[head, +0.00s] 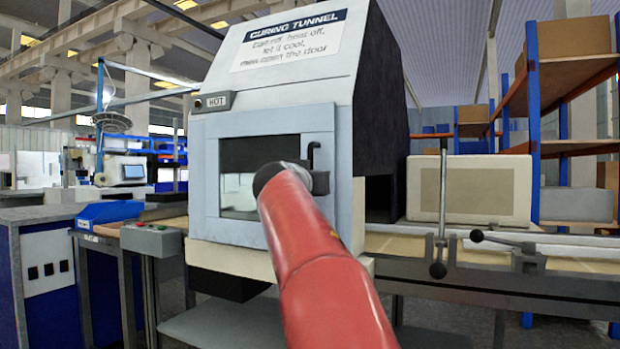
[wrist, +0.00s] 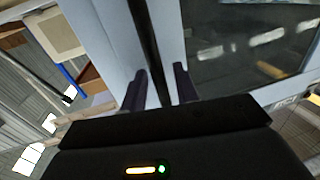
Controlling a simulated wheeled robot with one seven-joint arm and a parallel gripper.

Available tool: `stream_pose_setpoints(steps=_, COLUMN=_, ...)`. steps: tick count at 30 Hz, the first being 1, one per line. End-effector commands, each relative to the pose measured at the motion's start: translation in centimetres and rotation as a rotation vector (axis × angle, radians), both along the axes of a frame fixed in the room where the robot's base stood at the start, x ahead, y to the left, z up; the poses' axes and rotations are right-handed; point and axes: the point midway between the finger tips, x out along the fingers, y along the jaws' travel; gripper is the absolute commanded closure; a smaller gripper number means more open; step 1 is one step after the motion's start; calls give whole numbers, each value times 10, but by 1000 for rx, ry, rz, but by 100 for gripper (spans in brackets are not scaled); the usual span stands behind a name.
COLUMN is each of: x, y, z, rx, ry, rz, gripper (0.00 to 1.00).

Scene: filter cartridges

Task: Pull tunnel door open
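The curing tunnel (head: 345,95) is a big pale grey box with a dark side. Its light blue door (head: 205,170) has a dark window and looks closed. A black vertical bar handle (head: 313,153) stands on the door's right side. In the wrist view the handle (wrist: 146,35) runs between the two dark fingers of my gripper (wrist: 160,78). The fingers are apart, with a narrow gap on each side of the bar, so my gripper is open around it. In the head view my red arm hides most of the gripper.
A HOT lamp panel (head: 213,102) sits above the door; its lamp looks dark. A sign (head: 292,45) on top speaks of heater off and cooling. A control box (head: 151,239) with buttons stands left of the door. A conveyor (head: 590,252) and levers are at right.

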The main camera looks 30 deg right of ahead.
Motion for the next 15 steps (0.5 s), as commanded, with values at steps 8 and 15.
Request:
stream_pose_setpoints(steps=8, x=0, y=0, z=0, rx=0, ry=0, rz=0, gripper=79)
stream_pose_setpoints(steps=15, x=0, y=0, z=-1, rx=0, ry=0, rz=1, gripper=100)
